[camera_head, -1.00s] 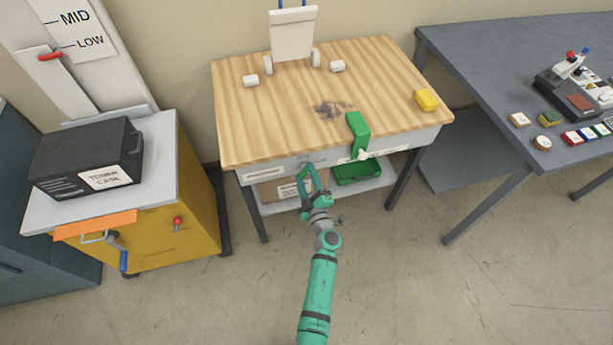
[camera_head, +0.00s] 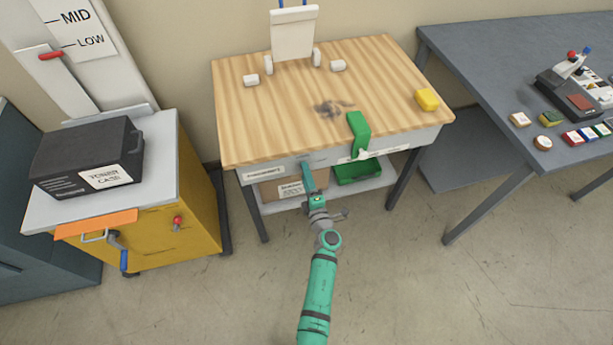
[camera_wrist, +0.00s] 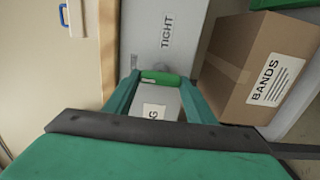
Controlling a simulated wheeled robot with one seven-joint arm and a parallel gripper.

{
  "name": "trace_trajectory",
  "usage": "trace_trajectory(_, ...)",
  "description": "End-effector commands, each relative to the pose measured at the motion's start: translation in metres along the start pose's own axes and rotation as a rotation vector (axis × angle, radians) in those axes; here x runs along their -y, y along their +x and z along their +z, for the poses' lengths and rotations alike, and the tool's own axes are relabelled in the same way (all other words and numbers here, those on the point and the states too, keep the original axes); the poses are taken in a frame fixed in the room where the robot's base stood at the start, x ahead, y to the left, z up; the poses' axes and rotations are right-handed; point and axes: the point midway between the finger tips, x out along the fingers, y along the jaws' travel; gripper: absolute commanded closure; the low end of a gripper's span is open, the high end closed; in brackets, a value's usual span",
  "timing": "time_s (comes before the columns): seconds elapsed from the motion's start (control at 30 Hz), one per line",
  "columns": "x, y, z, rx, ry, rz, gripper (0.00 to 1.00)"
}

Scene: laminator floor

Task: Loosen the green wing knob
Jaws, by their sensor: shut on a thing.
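The green wing knob (camera_wrist: 163,78) sits on the grey front of the wooden-topped table, and in the wrist view it lies crosswise between my fingertips. My gripper (camera_wrist: 161,82) is shut on it, one finger at each end. The word TIGHT (camera_wrist: 167,30) is printed on the grey front beyond the knob. A white label ending in G (camera_wrist: 154,111) shows between the fingers, partly hidden. In the head view my gripper (camera_head: 307,173) reaches the table's front edge and appears edge-on; the knob is hidden there.
A cardboard box marked BANDS (camera_wrist: 258,70) is close beside my gripper, on the shelf below. A green tray (camera_head: 358,172) is also on that shelf. A yellow cabinet (camera_head: 190,215) stands left; the floor is clear.

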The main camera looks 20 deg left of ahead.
Motion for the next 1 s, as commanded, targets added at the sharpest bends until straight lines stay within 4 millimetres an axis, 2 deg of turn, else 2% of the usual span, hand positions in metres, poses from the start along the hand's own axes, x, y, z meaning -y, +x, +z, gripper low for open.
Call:
trace_trajectory(0.4, 0.001, -0.001, 0.0, 0.0, -0.011, -0.003, 0.72)
trace_trajectory(0.43, 0.001, -0.001, 0.0, 0.0, -0.011, -0.003, 0.48)
trace_trajectory(0.5, 0.001, -0.001, 0.0, 0.0, -0.011, -0.002, 0.31)
trace_trajectory(0.83, 0.001, -0.002, 0.0, 0.0, -0.009, -0.001, 0.31)
trace_trajectory(1.0, 0.001, -0.018, 0.0, 0.002, -0.009, -0.002, 0.31)
